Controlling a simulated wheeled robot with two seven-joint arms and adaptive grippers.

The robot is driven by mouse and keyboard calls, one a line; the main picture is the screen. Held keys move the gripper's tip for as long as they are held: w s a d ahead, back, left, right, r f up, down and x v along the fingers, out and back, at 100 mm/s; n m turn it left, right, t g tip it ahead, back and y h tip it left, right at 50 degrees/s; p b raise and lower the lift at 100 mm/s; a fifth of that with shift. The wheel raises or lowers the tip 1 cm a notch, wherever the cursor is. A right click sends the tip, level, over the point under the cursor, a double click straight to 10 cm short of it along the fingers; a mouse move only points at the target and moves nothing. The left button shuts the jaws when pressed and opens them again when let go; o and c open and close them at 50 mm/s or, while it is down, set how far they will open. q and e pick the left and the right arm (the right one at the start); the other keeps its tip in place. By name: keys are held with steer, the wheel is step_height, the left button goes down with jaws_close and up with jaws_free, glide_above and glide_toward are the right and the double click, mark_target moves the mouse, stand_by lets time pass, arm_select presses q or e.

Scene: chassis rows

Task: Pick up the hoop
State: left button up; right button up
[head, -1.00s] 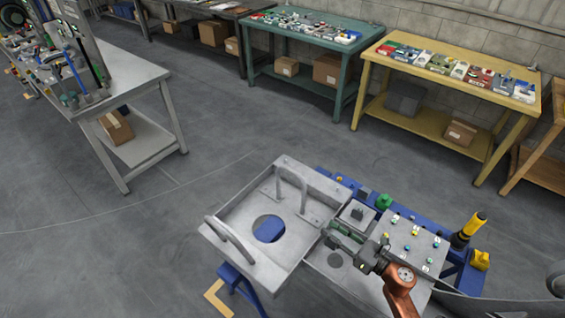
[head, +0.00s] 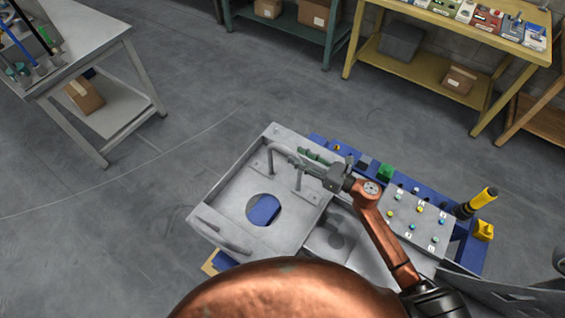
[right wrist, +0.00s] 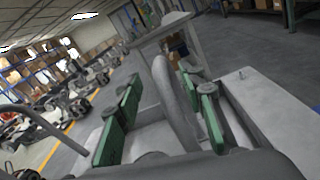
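A grey metal tray (head: 225,190) with a round hole in its floor stands on a blue frame. It carries two bent-tube hoops, a far hoop (head: 283,150) and a near hoop (head: 222,238). My right gripper (head: 305,158) is at the far hoop, reaching in from the right. In the right wrist view, my right gripper (right wrist: 163,122) has its two green-padded fingers apart, with the far hoop (right wrist: 172,95) rising between them. Gaps show on both sides of the tube, so the fingers do not grip it. My left gripper is out of view.
Right of the tray are a grey panel with coloured buttons (head: 417,220), a green block (head: 386,172) and a black-and-yellow handle (head: 477,202). A grey bench (head: 75,55) stands at the left, a yellow table (head: 440,22) at the back. Open floor lies between.

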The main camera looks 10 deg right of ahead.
mark_target(289, 151)
steer(key=x, duration=0.6)
steer(key=shift+w+a, duration=0.15)
steer(key=shift+c, duration=0.7)
jaws_close()
